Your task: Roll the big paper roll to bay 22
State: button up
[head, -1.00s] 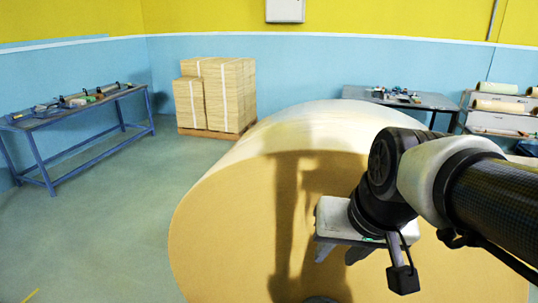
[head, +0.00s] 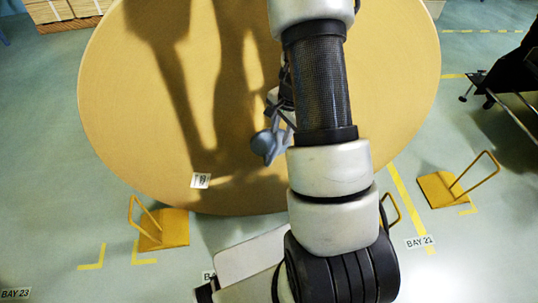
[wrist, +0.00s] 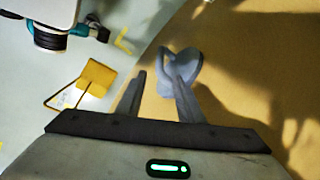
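The big paper roll (head: 130,100) fills the upper middle of the head view, its flat tan end facing me. A small white label (head: 200,181) sits low on that end. A grey-blue fitting (head: 268,143) shows in front of the end face; how it is fixed I cannot tell. In the wrist view, my gripper (wrist: 158,72) is open, fingers apart, with the fitting (wrist: 188,66) just beyond the fingertips; contact is unclear. My arm hides part of the roll. Floor labels read BAY 23 (head: 15,294) and BAY 21 (head: 420,242); one between them is mostly hidden.
A yellow chock with a handle (head: 165,230) stands at the roll's lower left, another (head: 437,190) at the lower right. A third handle is partly behind my arm. A dark wheeled stand (head: 512,85) is at right.

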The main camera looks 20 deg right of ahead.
aim_at(274, 157)
jog(key=w+f+b, duration=0.1)
jog(key=f, duration=0.4)
jog(key=w+f+b, duration=0.1)
jog(key=f, duration=0.5)
jog(key=w+a+f+b, duration=0.1)
jog(key=f, duration=0.4)
jog(key=shift+f, duration=0.25)
grip_shut()
jog(key=shift+d, duration=0.1)
jog(key=shift+s+d, duration=0.1)
jog(key=shift+d, duration=0.05)
dwell(0.4)
